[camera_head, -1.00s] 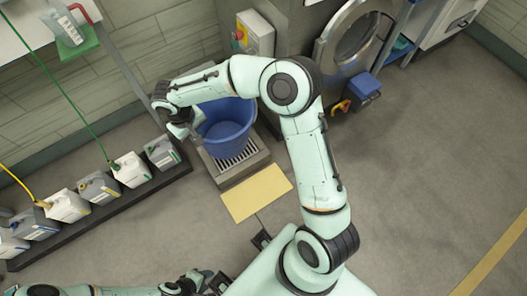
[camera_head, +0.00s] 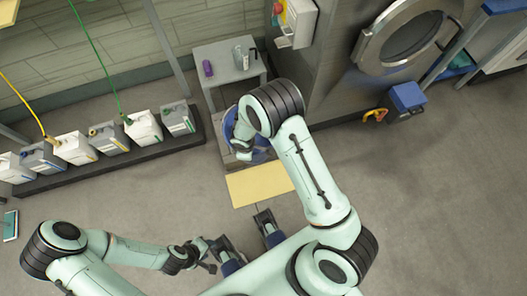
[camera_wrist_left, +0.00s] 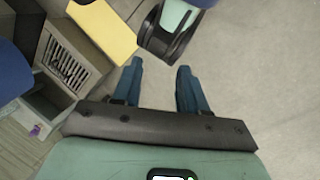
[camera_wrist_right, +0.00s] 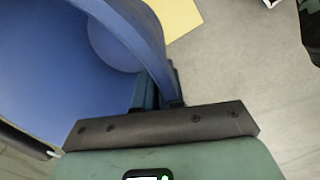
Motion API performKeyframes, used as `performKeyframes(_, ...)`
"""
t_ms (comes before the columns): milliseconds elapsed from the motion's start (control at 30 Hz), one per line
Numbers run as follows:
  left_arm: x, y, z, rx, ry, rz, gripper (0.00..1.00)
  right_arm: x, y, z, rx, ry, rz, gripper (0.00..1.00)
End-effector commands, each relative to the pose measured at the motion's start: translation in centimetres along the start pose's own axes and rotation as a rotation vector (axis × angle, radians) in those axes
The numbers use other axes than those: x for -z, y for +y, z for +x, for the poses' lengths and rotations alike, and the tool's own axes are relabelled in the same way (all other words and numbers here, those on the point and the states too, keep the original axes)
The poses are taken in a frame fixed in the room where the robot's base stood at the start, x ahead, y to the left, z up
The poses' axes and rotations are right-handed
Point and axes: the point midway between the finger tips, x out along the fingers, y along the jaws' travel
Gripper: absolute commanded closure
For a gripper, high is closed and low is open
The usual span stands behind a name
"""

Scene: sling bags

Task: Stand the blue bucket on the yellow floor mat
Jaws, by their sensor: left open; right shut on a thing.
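The blue bucket (camera_head: 229,124) is mostly hidden behind my right arm in the head view, at the drain grate behind the mat. Whether it rests or hangs there I cannot tell. My right gripper (camera_wrist_right: 157,92) is shut on its rim; the bucket wall (camera_wrist_right: 60,60) fills the left of the right wrist view. The yellow floor mat (camera_head: 258,185) lies flat and bare in front of the grate; it also shows in the left wrist view (camera_wrist_left: 103,28). My left gripper (camera_wrist_left: 160,78) is open and empty, near my base in the head view (camera_head: 208,254).
The slotted drain grate (camera_wrist_left: 70,62) adjoins the mat. A grey side table (camera_head: 225,60) with bottles stands behind. Several jugs (camera_head: 110,138) line a low rack on the left. A blue box (camera_head: 407,97) is by the machine. The floor right of the mat is clear.

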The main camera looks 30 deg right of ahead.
Motion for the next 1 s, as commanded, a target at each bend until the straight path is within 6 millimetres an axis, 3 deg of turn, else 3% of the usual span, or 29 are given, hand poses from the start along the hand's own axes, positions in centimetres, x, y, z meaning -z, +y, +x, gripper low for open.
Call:
performKeyframes(33, 0.3, -0.3, 1.1, 0.0, 0.008, -0.001, 0.57, -0.8, -0.8, 2.8, 0.002, -0.003, -0.061, 1.0)
performKeyframes(500, 2.9, -1.6, 5.8, -0.003, 0.076, -0.004, 0.57, -8.3, -3.1, 18.1, 0.002, 0.07, -0.583, 1.0)
performKeyframes(700, 3.7, -1.9, 7.1, -0.003, 0.096, -0.005, 0.57, -10.9, -3.3, 21.5, 0.0, 0.091, -0.758, 1.0)
performKeyframes(867, 4.3, -2.1, 7.6, -0.003, 0.11, -0.006, 0.57, -11.6, -3.4, 23.1, -0.003, 0.099, -0.816, 1.0)
performKeyframes(1000, 5.9, -2.5, 8.6, 0.0, 0.153, -0.01, 0.57, -11.6, -3.9, 26.3, 0.0, 0.1, -0.82, 1.0)
